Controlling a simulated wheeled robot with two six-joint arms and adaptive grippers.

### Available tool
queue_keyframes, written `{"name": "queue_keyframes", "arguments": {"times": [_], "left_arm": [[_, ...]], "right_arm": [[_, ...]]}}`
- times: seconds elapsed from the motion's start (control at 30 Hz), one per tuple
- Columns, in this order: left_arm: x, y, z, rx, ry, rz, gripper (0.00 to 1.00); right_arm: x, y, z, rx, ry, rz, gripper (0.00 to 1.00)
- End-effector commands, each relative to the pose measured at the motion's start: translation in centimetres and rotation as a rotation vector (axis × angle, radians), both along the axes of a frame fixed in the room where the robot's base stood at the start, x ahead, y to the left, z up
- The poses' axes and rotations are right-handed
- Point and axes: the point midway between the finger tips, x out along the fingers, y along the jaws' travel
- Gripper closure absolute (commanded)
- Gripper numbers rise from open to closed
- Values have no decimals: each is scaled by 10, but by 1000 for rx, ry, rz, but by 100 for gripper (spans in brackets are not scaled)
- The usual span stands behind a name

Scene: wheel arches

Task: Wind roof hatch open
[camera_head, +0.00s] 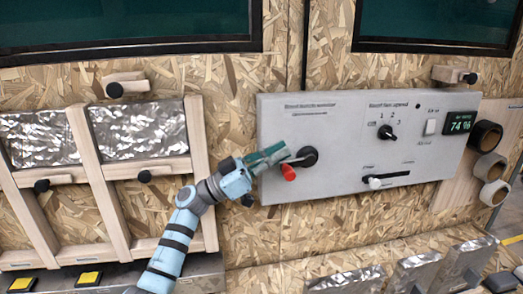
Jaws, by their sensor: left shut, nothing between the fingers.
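A grey control panel (352,180) is mounted on the chipboard wall, right of centre. On its left part is a crank with a black round hub (307,156) and a red knob (288,172) hanging below and to the left of the hub. My left gripper (284,153) is shut and empty, just above the red knob and left of the hub. Whether its fingertips touch the crank arm I cannot tell. The roof hatch is not identifiable in this view. My right gripper is not in view.
The panel also carries a black rotary knob (387,132), a slider (376,182), a white switch (430,127) and a display reading 74 % (459,123). Tape rolls (488,167) hang at right. Wooden frames with foil panels (139,132) stand at left.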

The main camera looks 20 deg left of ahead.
Motion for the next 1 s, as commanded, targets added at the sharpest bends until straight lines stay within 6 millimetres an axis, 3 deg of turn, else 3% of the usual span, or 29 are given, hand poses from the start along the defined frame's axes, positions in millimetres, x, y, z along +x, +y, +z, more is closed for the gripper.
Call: {"name": "queue_keyframes", "arguments": {"times": [0.17, 0.57, 0.9, 1.0], "left_arm": [[1, -2, -18, -1, -2, -2, 100], [0, -2, -24, -12, -9, -2, 100], [-2, 1, -62, -254, -162, -2, 100], [-1, 2, -65, -276, -174, 1, 100]], "right_arm": [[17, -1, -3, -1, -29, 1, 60], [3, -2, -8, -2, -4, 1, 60], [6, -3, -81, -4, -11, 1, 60], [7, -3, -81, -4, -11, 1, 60]]}}
